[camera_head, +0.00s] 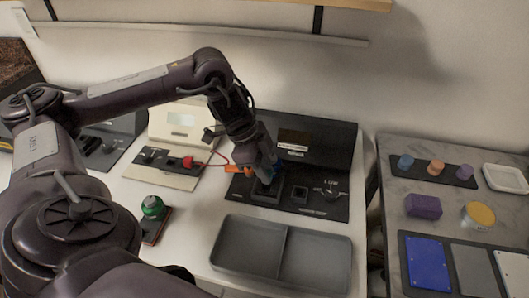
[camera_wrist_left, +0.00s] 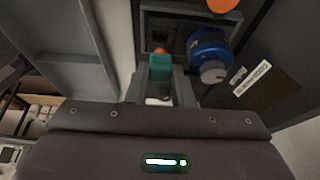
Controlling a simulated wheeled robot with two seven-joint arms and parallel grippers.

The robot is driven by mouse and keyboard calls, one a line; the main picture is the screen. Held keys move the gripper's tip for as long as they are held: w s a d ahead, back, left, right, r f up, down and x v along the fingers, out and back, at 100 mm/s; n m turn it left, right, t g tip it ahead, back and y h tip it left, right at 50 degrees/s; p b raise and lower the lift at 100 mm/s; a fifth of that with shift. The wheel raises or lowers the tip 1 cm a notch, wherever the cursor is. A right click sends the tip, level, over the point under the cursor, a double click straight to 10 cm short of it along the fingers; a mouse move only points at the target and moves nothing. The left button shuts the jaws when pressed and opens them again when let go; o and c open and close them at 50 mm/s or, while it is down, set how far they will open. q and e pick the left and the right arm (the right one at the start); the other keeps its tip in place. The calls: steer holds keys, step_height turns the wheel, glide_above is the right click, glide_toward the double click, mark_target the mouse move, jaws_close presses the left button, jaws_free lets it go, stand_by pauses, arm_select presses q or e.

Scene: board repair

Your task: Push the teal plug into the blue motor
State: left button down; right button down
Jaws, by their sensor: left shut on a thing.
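In the left wrist view, the teal plug (camera_wrist_left: 160,68) is between the fingers of my left gripper (camera_wrist_left: 160,88). My gripper is shut on it. Its far end shows a bit of orange and lies close to a dark square recess; I cannot tell whether they touch. The blue motor (camera_wrist_left: 208,48), a round ribbed body with a grey shaft end, is just right of the plug. The plug cannot be made out there. My right gripper is not in view.
The black panel (camera_head: 322,207) carries a square socket and a dial. An orange connector (camera_head: 238,169) with a red cable lies left of the gripper. A grey two-part tray (camera_head: 283,252) is in front. A green-topped part (camera_head: 153,207) stands left. A side table (camera_head: 390,180) holds several parts.

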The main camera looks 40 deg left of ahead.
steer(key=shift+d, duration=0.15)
arm_select(q)
steer(key=shift+f, duration=0.2)
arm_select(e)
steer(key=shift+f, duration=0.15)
arm_select(q)
steer(key=shift+f, duration=0.1)
steer(key=shift+f, duration=0.3)
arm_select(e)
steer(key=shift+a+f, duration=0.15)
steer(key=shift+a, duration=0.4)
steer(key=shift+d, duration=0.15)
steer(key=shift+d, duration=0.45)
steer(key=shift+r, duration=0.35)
